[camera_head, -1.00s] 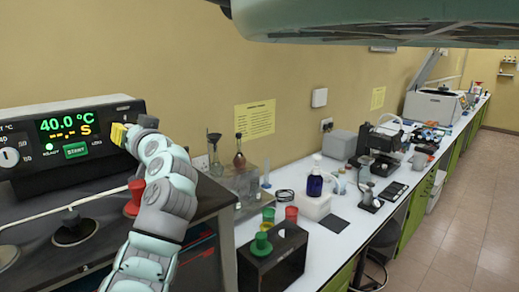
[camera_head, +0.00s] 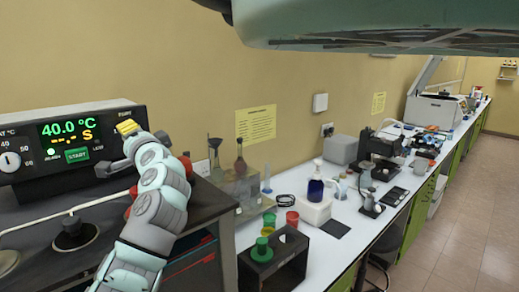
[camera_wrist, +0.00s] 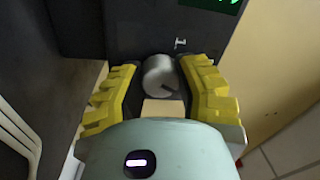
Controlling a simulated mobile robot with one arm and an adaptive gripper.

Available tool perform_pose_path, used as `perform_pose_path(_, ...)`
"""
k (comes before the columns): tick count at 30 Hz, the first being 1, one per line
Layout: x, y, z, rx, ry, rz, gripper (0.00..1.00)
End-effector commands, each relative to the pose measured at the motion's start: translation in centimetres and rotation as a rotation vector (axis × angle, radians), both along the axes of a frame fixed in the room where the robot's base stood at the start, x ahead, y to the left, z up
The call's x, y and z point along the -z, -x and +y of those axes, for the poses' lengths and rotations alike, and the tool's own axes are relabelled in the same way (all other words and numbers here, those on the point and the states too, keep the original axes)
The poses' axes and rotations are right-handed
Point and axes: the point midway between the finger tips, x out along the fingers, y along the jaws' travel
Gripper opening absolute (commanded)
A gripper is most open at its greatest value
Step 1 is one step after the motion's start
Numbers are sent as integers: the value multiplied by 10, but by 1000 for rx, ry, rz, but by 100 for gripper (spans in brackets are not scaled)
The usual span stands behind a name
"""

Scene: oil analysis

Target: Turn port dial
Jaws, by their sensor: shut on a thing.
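The port dial (camera_wrist: 160,76) is a grey round knob on the dark front panel of the instrument. In the wrist view it sits between the two yellow fingers of my gripper (camera_wrist: 158,88), with a short dark mark on its face. My gripper is shut on the dial. In the head view my gripper (camera_head: 128,140) is at the right end of the instrument panel (camera_head: 70,117) and hides the dial. The display (camera_head: 67,130) reads 40.0 °C in green with yellow dashes and an S below.
A second, white dial (camera_head: 10,161) is at the panel's left. A black round fitting (camera_head: 75,236) with a cable sits on the dark surface in front. To the right, a white bench (camera_head: 330,212) holds a black box (camera_head: 272,268), flasks and a blue bottle (camera_head: 315,189).

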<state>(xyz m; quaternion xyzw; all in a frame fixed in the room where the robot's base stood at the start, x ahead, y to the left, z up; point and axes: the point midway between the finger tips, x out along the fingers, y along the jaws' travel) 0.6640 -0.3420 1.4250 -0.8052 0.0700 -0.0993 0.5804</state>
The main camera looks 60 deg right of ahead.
Motion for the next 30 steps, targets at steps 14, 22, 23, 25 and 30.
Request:
perform_pose_path(14, 1, 0, 0, 2, -399, -88, 0)
perform_pose_path(22, 3, 0, -1, 5, -526, -117, 0)
perform_pose_path(23, 3, 0, -1, 4, -535, -119, 0)
perform_pose_path(25, 4, 0, -1, 5, -553, -124, 0)
perform_pose_path(30, 5, 0, -1, 5, -575, -128, 0)
